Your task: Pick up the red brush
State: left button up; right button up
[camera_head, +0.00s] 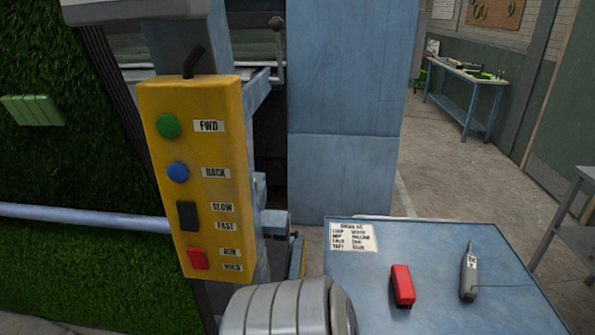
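The red brush (403,284) appears to be the small red block with a dark side. Bristles cannot be made out. Neither of my grippers is in view, and nothing is touching the red block.
A grey handheld tool (468,273) with a thin tip and cable lies right of the red block. A printed label (353,237) lies at the table's back left. A yellow control box (200,180) with buttons stands left, before green turf (50,140). A workbench (470,85) stands far back.

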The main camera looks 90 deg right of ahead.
aim_at(403, 288)
jog(key=l+z, duration=0.1)
jog(key=z, duration=3.45)
jog(key=l, duration=0.65)
jog(key=k+l, duration=0.15)
jog(key=l, duration=0.5)
